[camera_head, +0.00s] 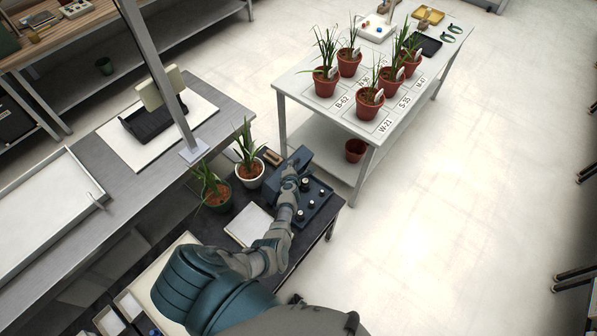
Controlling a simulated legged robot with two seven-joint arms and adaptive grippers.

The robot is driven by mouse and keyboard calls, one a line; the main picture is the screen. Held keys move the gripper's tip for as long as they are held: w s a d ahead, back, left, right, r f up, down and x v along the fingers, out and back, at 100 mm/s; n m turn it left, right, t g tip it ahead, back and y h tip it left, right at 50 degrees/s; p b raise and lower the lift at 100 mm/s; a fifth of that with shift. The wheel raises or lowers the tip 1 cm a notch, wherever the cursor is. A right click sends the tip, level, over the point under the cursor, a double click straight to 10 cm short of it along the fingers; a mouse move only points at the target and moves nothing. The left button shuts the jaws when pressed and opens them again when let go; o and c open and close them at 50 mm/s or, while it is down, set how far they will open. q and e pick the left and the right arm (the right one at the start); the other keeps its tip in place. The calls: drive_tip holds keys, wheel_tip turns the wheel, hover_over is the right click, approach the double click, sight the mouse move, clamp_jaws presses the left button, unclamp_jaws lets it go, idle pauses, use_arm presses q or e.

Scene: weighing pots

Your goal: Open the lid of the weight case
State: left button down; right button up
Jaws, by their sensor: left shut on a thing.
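The weight case (318,209) is a dark blue box on the dark table below me. Several small dark and pale weights show inside it. Its lid (299,157) stands raised at the far side of the case. My left gripper (289,176) is shut at the lid, at its left part. The fingers are small here and partly hide the lid's edge. My left forearm covers part of the case's left side. My right gripper is not in view.
Two potted plants, one in a white pot (250,177) and one in a green pot (216,196), stand left of the case. A white pad (246,226) lies near my arm. A white table (290,89) with several potted plants stands beyond. A grey bench (233,97) runs along the left.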

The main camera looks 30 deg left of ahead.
sight(286, 165)
use_arm(q)
drive_tip(key=a, duration=0.3)
drive_tip(key=shift+w+a+f+b, duration=0.1)
drive_tip(key=shift+a+b, duration=0.15)
drive_tip(key=shift+b, duration=0.1)
drive_tip(key=shift+w+a, duration=0.1)
drive_tip(key=shift+a, duration=0.55)
drive_tip(key=shift+a+b, duration=0.35)
drive_tip(key=shift+a, duration=0.35)
drive_tip(key=shift+w+a+f, duration=0.1)
drive_tip(key=shift+a+f, duration=0.15)
drive_tip(key=shift+a, duration=0.2)
drive_tip(key=c, duration=1.4)
unclamp_jaws()
drive_tip(key=shift+d+r, duration=0.1)
drive_tip(key=shift+d, duration=0.05)
drive_tip(key=shift+o, duration=1)
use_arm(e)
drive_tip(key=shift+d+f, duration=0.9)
